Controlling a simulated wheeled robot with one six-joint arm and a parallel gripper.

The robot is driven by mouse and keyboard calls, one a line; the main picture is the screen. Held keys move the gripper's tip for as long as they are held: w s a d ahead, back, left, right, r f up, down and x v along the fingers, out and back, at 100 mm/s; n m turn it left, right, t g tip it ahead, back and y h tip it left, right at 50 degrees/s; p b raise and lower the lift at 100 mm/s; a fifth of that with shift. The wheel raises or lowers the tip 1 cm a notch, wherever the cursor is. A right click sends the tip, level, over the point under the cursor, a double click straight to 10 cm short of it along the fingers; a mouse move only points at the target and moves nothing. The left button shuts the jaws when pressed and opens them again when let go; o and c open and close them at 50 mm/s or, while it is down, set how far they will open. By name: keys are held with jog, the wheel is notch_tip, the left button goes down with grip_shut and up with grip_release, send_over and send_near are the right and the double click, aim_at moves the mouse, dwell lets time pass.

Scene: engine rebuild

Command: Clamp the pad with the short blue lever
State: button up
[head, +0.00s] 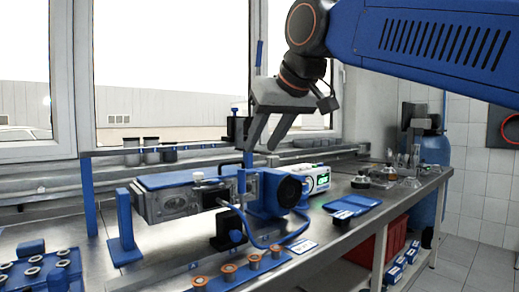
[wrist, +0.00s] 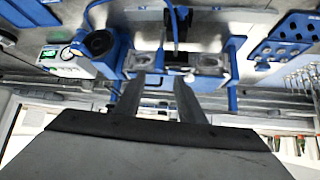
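My gripper (head: 261,147) is open and empty, fingers pointing down, above and behind the engine block's right part. Its spread fingers (wrist: 158,82) also show in the wrist view. The engine block (head: 178,203) lies on its side on blue supports, with a flat blue pad (head: 180,179) on top. Behind the block, a black clamp body (head: 238,128) carries a small blue tip, perhaps the short lever (head: 234,110). A taller blue lever (head: 259,55) rises beside the gripper. My gripper's fingers hide part of this area. I cannot tell whether the clamp presses on the pad.
A blue round-faced unit (head: 285,193) and a white device with a green screen (head: 312,181) stand right of the block. A blue tray (head: 352,204) and glassware lie farther right. A row of copper-topped parts (head: 253,262) stands at the front. A blue cable loops before the block.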

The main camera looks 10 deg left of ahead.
jog(key=c, duration=0.8)
jog(key=shift+m, duration=0.4)
grip_shut()
jog(key=m+h, duration=0.3)
jog(key=m, duration=0.8)
send_near(242, 191)
jog(key=shift+w+d+f, duration=0.1)
jog(key=shift+w+f, duration=0.65)
jog(key=shift+w, duration=0.2)
jog(key=shift+w+d+f, duration=0.1)
jog(key=shift+w+f, duration=0.7)
jog(key=shift+w, duration=0.2)
